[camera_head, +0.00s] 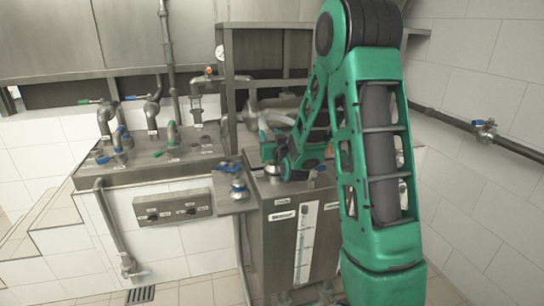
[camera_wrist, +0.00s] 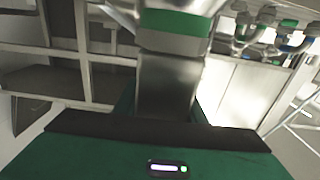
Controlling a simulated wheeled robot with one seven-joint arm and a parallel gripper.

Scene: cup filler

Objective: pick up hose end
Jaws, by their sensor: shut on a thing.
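My gripper (camera_head: 268,150) is shut at the top of the steel tank, in front of the grey rack; my green arm covers part of this area. In the head view the hose end is mostly hidden by my gripper, with thick grey hose or pipe (camera_head: 256,112) just behind. In the wrist view, a grey metal piece (camera_wrist: 168,88) with a green band above it stands in front of my green gripper body. I cannot tell clearly which part of it is the hose end.
The steel tank (camera_head: 282,225) with a white level scale stands below my gripper. To its left is a steel counter (camera_head: 165,158) with several blue- and green-handled valves. A wall pipe (camera_head: 452,118) with a blue valve runs at the right.

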